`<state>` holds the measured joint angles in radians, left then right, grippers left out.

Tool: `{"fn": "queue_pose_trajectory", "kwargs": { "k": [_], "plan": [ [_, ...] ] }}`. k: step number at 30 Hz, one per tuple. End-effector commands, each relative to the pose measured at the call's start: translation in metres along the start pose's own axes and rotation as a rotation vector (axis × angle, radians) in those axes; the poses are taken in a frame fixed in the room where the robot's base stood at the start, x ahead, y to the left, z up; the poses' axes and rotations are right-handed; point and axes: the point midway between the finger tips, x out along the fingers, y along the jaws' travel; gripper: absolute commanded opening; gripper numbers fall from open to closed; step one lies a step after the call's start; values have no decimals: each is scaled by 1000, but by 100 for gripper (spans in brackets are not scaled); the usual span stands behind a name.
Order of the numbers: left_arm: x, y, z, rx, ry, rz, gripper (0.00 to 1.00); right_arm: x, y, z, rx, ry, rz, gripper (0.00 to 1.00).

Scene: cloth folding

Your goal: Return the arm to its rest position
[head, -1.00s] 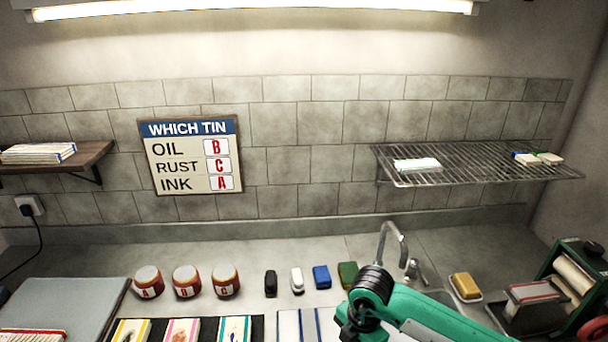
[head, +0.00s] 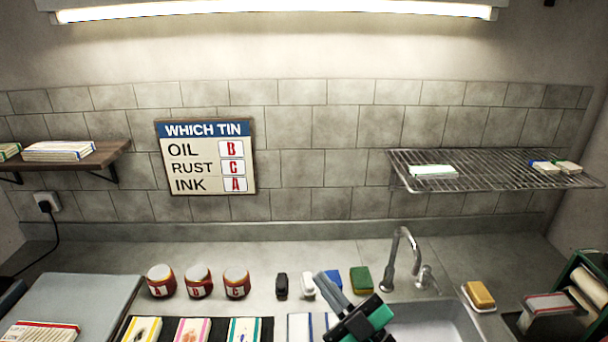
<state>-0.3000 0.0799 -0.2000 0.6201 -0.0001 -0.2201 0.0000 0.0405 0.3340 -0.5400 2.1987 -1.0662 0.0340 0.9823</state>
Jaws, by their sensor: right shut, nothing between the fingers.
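My right gripper (head: 328,280) shows at the bottom right of centre in the head view. Its grey fingers point up and left, and they are shut with nothing between them. A white cloth with blue stripes (head: 300,327) lies just left of the gripper body and runs off the bottom edge. My left gripper is out of view.
Tins A (head: 160,281), B (head: 198,281) and C (head: 236,283) stand on the counter. A green-and-yellow sponge (head: 361,280), a tap (head: 404,255) and a sink (head: 436,318) are to the right. A wire rack (head: 480,170) hangs above. A soap dish (head: 479,296) sits beside the sink.

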Motion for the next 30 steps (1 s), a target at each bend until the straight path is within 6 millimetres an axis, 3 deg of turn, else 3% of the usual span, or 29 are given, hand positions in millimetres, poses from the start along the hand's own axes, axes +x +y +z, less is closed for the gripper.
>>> {"fn": "queue_pose_trajectory", "kwargs": {
  "k": [3, 6, 12, 16, 21, 30],
  "plan": [
    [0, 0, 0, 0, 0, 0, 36, -26, 36, 24, 51, -160, 219, 0],
    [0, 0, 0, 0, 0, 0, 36, -58, 59, 51, 91, -332, 372, 0],
    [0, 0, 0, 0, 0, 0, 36, -145, 70, 105, 183, -750, 560, 0],
    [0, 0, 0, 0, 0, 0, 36, -211, 53, 129, 258, -1050, 587, 0],
    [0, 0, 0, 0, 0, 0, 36, -284, 16, 138, 360, -1384, 519, 0],
    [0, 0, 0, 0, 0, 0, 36, -365, -44, 118, 508, -1745, 304, 0]
  ]
}}
